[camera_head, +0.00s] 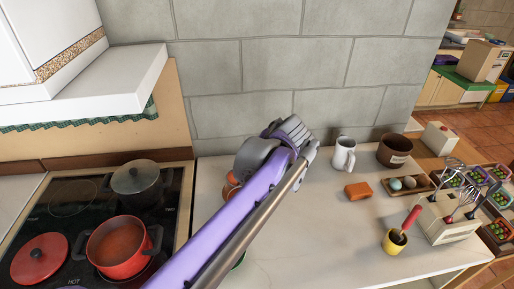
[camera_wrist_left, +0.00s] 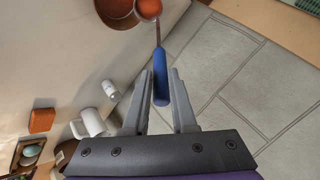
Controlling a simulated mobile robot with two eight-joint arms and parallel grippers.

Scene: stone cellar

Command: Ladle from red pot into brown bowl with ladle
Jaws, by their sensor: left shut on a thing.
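The red pot (camera_head: 117,247) stands on the hob at the lower left, with orange-red liquid in it. In the left wrist view, my left gripper (camera_wrist_left: 160,88) is shut on the blue handle of the ladle (camera_wrist_left: 161,72). The ladle's head holds orange-red contents and shows at the top, overlapping the rim of the brown bowl (camera_wrist_left: 112,18). I cannot tell the height between them. In the head view, my left gripper (camera_head: 258,152) is above the counter, and my arm hides the ladle and most of the bowl (camera_head: 229,185). My right gripper is not in view.
A white mug (camera_head: 344,155), orange block (camera_head: 358,190), dark brown pot (camera_head: 395,150), egg tray and yellow cup (camera_head: 395,242) stand right of my arm. A stone wall rises behind.

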